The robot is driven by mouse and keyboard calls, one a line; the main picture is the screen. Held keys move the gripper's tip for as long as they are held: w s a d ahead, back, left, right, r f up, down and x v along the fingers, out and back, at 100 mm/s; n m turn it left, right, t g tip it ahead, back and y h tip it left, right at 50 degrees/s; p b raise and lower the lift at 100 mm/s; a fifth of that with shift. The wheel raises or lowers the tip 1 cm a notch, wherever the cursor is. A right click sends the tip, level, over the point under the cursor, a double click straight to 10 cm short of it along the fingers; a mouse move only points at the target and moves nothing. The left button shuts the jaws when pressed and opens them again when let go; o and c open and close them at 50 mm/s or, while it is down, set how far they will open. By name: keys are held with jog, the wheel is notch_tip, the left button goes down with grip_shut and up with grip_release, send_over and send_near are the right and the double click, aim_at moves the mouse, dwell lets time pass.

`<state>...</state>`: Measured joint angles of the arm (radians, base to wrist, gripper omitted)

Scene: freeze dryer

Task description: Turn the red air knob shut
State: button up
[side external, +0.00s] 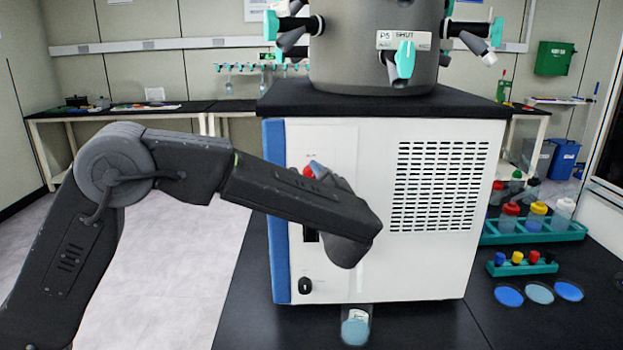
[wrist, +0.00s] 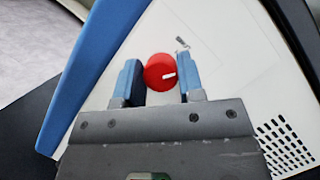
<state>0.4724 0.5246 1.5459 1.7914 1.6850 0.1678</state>
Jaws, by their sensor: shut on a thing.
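The red air knob (wrist: 158,68) sits on the dryer's white front panel, between the two blue fingers of my gripper (wrist: 159,78). The gripper is shut on the knob, one finger on each side. A white pointer mark on the knob points right in the wrist view. In the side view only a small part of the red knob (side external: 308,172) shows, behind my gripper's wrist, which hides the fingers there. The freeze dryer (side external: 445,262) stands on a black bench.
A teal-handled valve (side external: 404,62) with a "P5 SHUT" label is on the grey chamber above. A flask (side external: 355,328) stands on the bench below the panel. At right are a teal rack (side external: 545,236) of bottles, a smaller tube rack (side external: 522,268) and several blue dishes (side external: 509,296).

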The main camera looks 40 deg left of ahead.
jog(key=n+g, duration=0.1)
jog(key=n, duration=0.2)
jog(key=n+g+h, duration=0.1)
jog(key=n, duration=0.2)
jog(key=shift+n, duration=0.3)
dwell(0.3)
jog(key=o, duration=0.9)
jog(key=v, duration=1.4)
jog(key=shift+r, duration=0.15)
jog(key=shift+a, duration=0.1)
